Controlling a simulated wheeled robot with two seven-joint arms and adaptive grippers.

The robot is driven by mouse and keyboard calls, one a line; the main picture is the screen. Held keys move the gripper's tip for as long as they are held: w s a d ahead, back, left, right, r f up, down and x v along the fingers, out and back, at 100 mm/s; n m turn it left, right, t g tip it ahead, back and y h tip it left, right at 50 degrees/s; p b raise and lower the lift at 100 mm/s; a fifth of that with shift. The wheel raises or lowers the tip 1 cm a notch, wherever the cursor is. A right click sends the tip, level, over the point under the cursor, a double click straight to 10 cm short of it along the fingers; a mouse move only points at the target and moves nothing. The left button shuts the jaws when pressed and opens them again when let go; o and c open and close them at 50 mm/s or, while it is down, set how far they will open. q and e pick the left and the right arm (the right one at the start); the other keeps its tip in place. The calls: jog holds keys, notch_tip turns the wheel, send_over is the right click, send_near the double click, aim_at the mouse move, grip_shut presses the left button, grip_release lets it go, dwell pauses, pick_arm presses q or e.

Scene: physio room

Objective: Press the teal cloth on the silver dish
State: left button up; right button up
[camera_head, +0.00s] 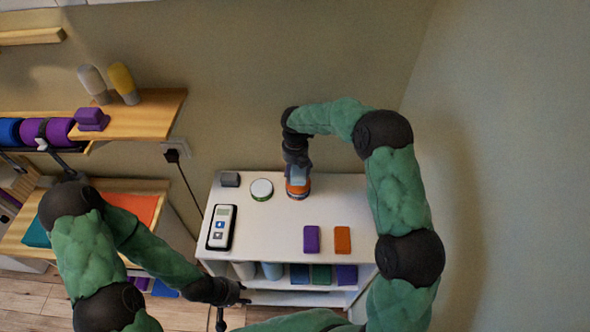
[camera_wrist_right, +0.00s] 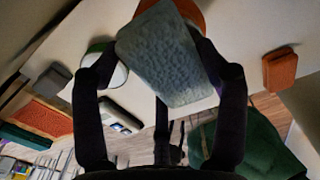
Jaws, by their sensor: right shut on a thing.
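My right gripper (camera_head: 297,163) points down over the back of the white table. It is shut on the teal cloth (camera_wrist_right: 162,58), a grey-teal pad that also shows in the head view (camera_head: 298,174). Just below the cloth is a round orange-sided thing (camera_head: 298,190), mostly covered; whether the cloth touches it I cannot tell. Left of it stands a round dish (camera_head: 262,187) with a pale silvery top and green side. I cannot tell which of the two is the silver dish. My left gripper (camera_head: 236,294) is low by the table's front left; its jaws are unclear.
The white table (camera_head: 275,226) also holds a grey block (camera_head: 230,179), a white device (camera_head: 221,227), a purple block (camera_head: 311,239) and an orange block (camera_head: 342,239). Its middle is clear. Wooden shelves (camera_head: 150,113) stand left; walls close in behind and right.

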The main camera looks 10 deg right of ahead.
aim_at(295, 170)
jog(key=shift+r+p, duration=2.55)
jog(key=shift+r, duration=1)
jog(key=shift+s+f, duration=0.1)
jog(key=shift+f, duration=0.05)
